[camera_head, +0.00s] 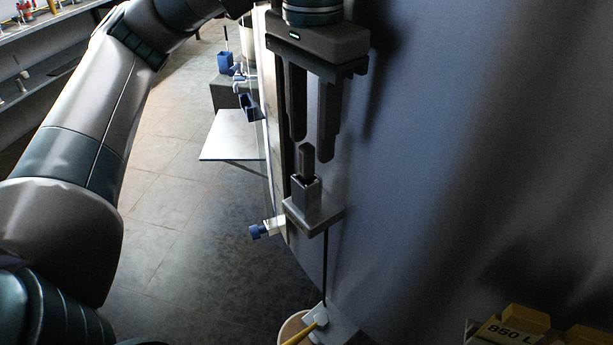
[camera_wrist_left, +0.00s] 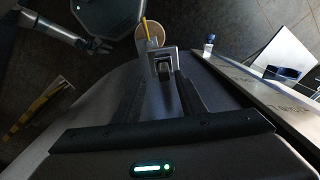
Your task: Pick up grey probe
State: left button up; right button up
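The grey probe (camera_head: 306,161) stands upright in a square metal holder (camera_head: 312,211) on the tank's side; only its dark upper end shows. My left gripper (camera_head: 311,148) points down from above, its two dark fingers apart and nothing between them. The fingertips are just above or beside the probe's top; the exact gap is hard to tell. In the left wrist view the probe (camera_wrist_left: 165,68) and holder lie just beyond the open fingers (camera_wrist_left: 159,78). My right gripper (camera_wrist_left: 99,46) is small and dark at the upper left of that view, away from the probe.
The large grey tank wall (camera_head: 440,150) fills the right side close to the gripper. A thin dark line hangs below the holder towards a round bucket (camera_head: 292,328) with a yellow-handled tool. A small shelf (camera_head: 234,134) juts out at left. Yellow crates (camera_head: 510,325) show at lower right.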

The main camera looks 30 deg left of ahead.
aim_at(310, 144)
pick_arm(q)
jog(key=shift+f, duration=0.1)
pick_arm(e)
jog(key=shift+s+f, duration=0.1)
jog(key=shift+s, duration=0.3)
